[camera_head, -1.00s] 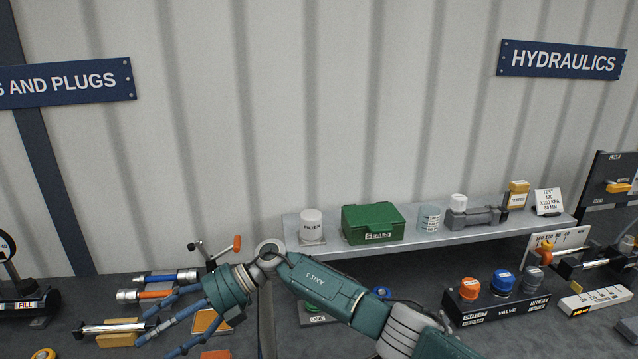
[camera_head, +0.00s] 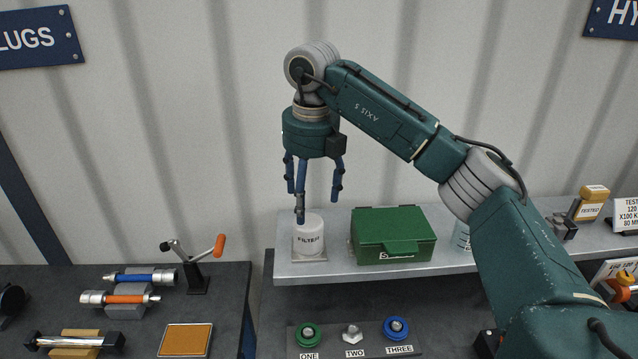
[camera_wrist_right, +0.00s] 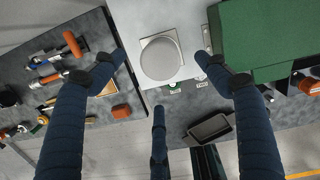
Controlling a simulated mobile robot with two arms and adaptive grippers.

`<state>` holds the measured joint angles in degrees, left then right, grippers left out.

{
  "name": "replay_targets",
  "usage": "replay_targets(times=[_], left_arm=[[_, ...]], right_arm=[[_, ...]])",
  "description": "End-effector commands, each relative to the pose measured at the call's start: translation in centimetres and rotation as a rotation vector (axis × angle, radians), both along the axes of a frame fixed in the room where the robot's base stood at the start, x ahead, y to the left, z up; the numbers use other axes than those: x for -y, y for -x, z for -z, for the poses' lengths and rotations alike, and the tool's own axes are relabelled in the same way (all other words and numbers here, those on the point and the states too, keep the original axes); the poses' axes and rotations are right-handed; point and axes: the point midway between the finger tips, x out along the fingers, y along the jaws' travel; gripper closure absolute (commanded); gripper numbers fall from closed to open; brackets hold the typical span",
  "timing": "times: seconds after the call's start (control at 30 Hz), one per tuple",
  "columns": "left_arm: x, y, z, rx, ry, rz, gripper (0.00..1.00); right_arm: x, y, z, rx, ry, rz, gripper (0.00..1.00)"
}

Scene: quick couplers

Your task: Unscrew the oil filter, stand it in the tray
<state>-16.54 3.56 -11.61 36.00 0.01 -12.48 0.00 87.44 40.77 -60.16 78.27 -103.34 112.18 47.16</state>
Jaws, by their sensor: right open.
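The oil filter (camera_head: 309,238) is a white cylinder marked FILTER, upright on a square plate at the left end of the raised shelf. In the right wrist view its round top (camera_wrist_right: 161,58) shows between the fingers, apart from them. My right gripper (camera_head: 313,198) points down just above the filter, its three blue fingers spread and empty. One finger overlaps the filter's top edge in the head view; I cannot tell if it touches. A shallow dark tray (camera_wrist_right: 209,130) shows below the shelf in the right wrist view. My left gripper is not in view.
A green box (camera_head: 392,237) stands right of the filter on the shelf (camera_head: 340,269). On the left bench are couplers (camera_head: 120,298), an orange-handled lever (camera_head: 205,256) and an orange pad (camera_head: 186,340).

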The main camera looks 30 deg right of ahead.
Motion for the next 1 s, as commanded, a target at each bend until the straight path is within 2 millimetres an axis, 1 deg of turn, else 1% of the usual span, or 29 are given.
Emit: replay_targets(times=[0.07,0.17,0.3,0.4,0.57,0.7,0.83,1.0], left_arm=[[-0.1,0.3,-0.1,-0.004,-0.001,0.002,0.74],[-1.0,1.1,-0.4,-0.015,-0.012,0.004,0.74],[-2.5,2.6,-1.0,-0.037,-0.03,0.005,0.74],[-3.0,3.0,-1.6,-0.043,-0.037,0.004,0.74],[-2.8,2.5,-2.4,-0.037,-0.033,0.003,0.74],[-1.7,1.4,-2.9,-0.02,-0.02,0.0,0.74],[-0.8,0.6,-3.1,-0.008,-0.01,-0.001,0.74],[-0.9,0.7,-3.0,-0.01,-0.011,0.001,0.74]], right_arm=[[0.4,0.1,0.1,0.0,0.014,0.006,0.26],[0.5,0.0,0.9,0.0,0.017,0.008,0.26],[0.5,-0.2,3.2,-0.004,0.015,0.007,0.26],[0.5,-0.4,5.1,-0.003,0.014,0.006,0.26],[0.6,-0.7,7.8,-0.001,0.013,0.007,0.26],[0.6,-1.0,9.4,-0.001,0.012,0.005,0.26],[0.6,-1.1,10.2,0.001,0.012,0.005,0.26],[0.6,-1.1,10.5,0.002,0.012,0.004,0.26]])
